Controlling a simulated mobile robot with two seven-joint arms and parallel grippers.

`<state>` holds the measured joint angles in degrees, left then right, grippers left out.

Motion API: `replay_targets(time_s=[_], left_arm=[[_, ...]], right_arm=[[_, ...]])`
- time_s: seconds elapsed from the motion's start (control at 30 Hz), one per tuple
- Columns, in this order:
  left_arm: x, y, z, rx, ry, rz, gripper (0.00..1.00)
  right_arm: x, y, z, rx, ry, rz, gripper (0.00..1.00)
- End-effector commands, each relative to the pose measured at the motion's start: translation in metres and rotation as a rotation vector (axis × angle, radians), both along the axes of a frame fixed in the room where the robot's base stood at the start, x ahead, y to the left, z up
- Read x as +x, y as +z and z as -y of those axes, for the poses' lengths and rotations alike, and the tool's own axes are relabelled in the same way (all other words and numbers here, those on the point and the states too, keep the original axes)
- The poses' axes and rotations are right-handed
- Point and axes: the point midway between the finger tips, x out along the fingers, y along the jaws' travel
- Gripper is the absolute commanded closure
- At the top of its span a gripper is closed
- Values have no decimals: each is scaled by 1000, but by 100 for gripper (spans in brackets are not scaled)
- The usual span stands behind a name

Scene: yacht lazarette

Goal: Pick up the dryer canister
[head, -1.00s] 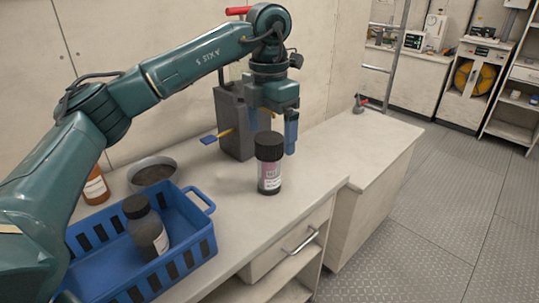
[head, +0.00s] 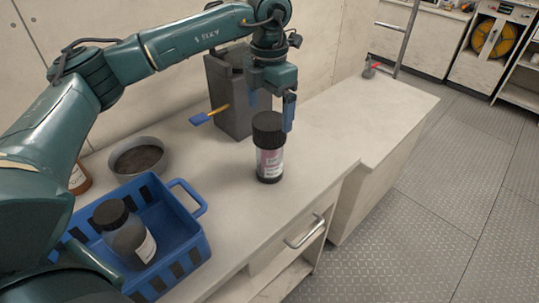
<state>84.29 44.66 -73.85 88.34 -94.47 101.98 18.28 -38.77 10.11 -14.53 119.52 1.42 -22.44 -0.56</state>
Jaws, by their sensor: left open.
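The dryer canister is probably the clear jar with a black ribbed cap and a pink-and-white label (head: 269,152), standing upright on the bench top. My left gripper (head: 272,112) is open, with its blue fingers pointing down at the jar's cap. One finger shows just right of the cap; the other is partly hidden behind the cap's left side. I cannot tell whether either finger touches the jar. A second black-capped jar (head: 127,237) with dark contents leans in the blue basket (head: 188,248). My right gripper is not in view.
A grey bin (head: 228,95) stands behind the jar, with a blue-and-yellow tool (head: 207,116) at its side. A grey bowl of dark material (head: 138,157) and an amber bottle (head: 79,179) stand at left. The bench (head: 330,120) right of the jar is largely clear.

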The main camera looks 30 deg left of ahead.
Motion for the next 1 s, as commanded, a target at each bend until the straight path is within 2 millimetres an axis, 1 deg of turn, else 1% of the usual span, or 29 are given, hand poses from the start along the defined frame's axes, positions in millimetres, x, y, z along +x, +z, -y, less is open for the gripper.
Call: replay_targets(time_s=[0.03, 0.17, 0.27, 0.4, 0.53, 0.63, 0.8, 0.87, 1.0], left_arm=[[0, -5, -1, 1, 0, -2, 7], [0, -13, 0, 1, 0, 0, 7], [-1, -22, 0, 1, 0, -3, 7], [-1, -44, 1, 1, -1, -3, 7], [-1, -59, 1, 1, -1, -2, 7], [-1, -63, 1, 0, -1, 0, 7], [0, -64, 1, 0, -1, 1, 7], [0, -64, 1, 0, -1, 1, 11], [0, -63, 1, 0, -1, 1, 22]], right_arm=[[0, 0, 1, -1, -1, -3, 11], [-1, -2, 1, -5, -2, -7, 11], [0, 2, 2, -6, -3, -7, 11], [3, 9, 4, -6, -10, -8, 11], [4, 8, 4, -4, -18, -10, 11], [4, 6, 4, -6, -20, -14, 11], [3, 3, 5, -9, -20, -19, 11], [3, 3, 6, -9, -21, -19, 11], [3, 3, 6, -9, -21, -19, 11]])
